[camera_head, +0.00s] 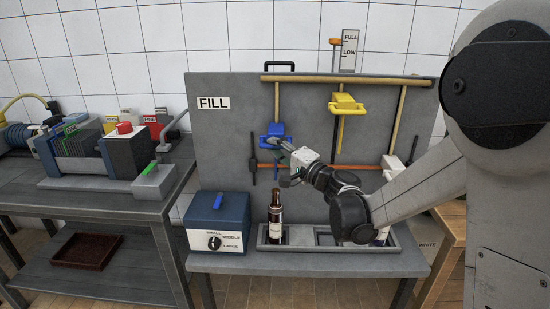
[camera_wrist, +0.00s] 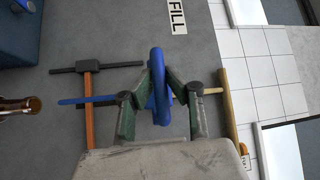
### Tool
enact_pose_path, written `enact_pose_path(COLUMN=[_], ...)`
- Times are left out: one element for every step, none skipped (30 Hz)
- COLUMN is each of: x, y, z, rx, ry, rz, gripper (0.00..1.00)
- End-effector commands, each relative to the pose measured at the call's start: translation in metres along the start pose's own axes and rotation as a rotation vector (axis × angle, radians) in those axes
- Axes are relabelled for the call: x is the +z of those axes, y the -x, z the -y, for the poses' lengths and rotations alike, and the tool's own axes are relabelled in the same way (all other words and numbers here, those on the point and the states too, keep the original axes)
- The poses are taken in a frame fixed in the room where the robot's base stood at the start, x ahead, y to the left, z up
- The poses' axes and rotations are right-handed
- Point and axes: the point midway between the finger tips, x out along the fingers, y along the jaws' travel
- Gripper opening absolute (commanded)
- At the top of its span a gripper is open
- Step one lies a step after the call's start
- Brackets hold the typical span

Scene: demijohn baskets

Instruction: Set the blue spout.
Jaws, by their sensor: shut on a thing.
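The blue spout (camera_head: 272,131) is on the grey FILL board, left of its middle, below the upper wooden pipe. My gripper (camera_head: 284,147) reaches it from the right front and hides part of it. In the wrist view, my gripper (camera_wrist: 160,84) is shut with its two dark fingers on either side of the blue spout's upright blue part (camera_wrist: 157,88). A thin blue bar (camera_wrist: 88,100) shows to the left of the fingers in that view.
A brown bottle (camera_head: 275,210) stands in the grey tray (camera_head: 340,262) below the board. A yellow spout (camera_head: 344,104) hangs to the right. A blue box with a dial (camera_head: 217,222) stands left of the tray. An orange bar (camera_head: 345,166) crosses the board.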

Motion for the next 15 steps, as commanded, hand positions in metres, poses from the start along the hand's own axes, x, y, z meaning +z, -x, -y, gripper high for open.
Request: enact_pose_path(x=[-0.003,-0.004,-0.005,-0.006,-0.007,-0.009,-0.009,-0.010,-0.011,-0.012,-0.012,-0.013,-0.013,-0.014,-0.014], y=[-0.003,-0.004,-0.005,-0.006,-0.007,-0.008,-0.009,-0.010,-0.011,-0.012,-0.012,-0.013,-0.013,-0.013,-0.014], z=[0.022,0.030,0.040,0.048,0.054,0.063,0.069,0.074,0.081,0.086,0.090,0.094,0.097,0.100,0.103], rx=[-0.001,-0.001,-0.001,-0.001,-0.001,-0.001,-0.001,-0.001,-0.001,-0.001,-0.001,-0.001,-0.001,-0.001,-0.001], ry=[-0.001,-0.001,-0.001,-0.001,-0.001,-0.001,-0.001,-0.001,-0.001,-0.001,-0.001,-0.001,-0.001,-0.001,-0.001], rz=[0.000,0.000,0.000,0.000,0.000,0.000,0.000,0.000,0.000,0.000,0.000,0.000,0.000,0.000,0.000], gripper=[0.00,0.00,0.00,0.00,0.00,0.00,0.00,0.00,0.00,0.00,0.00,0.00,0.00,0.00,0.00])
